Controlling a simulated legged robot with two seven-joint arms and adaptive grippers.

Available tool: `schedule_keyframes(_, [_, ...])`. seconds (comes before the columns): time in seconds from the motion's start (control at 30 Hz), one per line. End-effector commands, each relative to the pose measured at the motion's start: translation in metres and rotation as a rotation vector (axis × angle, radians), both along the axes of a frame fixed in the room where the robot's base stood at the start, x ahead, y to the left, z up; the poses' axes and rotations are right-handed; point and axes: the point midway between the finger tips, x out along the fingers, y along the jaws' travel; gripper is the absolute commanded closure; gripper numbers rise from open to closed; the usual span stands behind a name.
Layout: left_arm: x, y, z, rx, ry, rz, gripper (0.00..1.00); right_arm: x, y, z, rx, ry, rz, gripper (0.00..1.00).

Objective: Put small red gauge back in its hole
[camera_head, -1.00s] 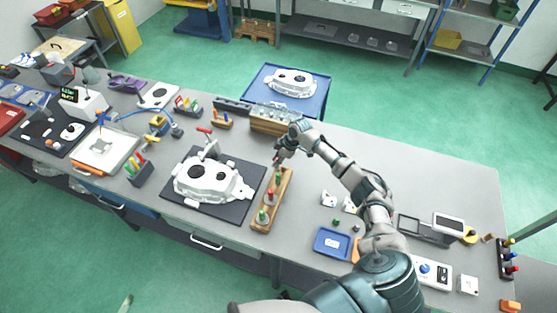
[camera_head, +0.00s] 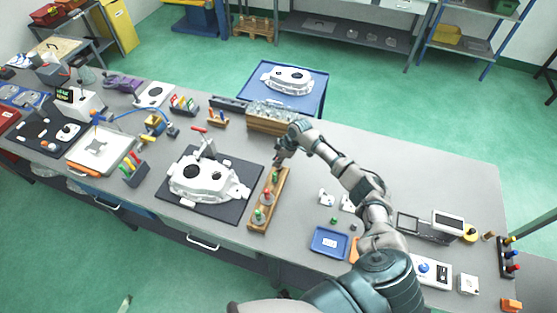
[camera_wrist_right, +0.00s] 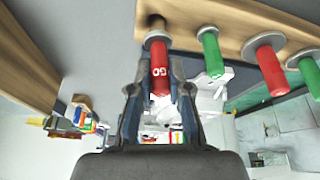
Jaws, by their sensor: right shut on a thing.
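The small red gauge (camera_wrist_right: 160,68), marked GO, is between the fingers of my right gripper (camera_wrist_right: 160,82) in the right wrist view. Its grey collar is close to the end of the wooden block (camera_wrist_right: 200,15), beside a dark hole (camera_wrist_right: 155,20). I cannot tell whether its tip is in the hole. A green gauge (camera_wrist_right: 211,52), a larger red gauge (camera_wrist_right: 269,68) and another green gauge (camera_wrist_right: 309,72) stand in the block. In the head view my right gripper (camera_head: 279,159) is at the far end of the block (camera_head: 258,229), hiding the small gauge. My left gripper is out of view.
A white casting (camera_head: 205,180) lies on a dark mat (camera_head: 228,212) left of the block. A wooden box (camera_head: 268,124) stands behind my gripper. A blue tray (camera_head: 328,243) and small white parts (camera_head: 326,198) lie to the right. The table's back right is clear.

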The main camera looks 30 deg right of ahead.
Motion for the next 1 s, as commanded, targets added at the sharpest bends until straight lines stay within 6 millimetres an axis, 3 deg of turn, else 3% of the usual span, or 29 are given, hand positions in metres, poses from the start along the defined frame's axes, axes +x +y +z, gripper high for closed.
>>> schedule_keyframes(0.03, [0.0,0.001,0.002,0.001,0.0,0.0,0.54,-0.002,0.01,0.0,0.02,0.006,0.011,1.0])
schedule_keyframes(0.5, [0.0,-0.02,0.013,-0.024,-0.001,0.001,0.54,-0.002,0.011,0.012,0.014,0.004,0.009,1.0])
schedule_keyframes(1.0, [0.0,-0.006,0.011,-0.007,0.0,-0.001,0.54,-0.001,-0.001,0.01,0.023,0.002,0.001,1.0])
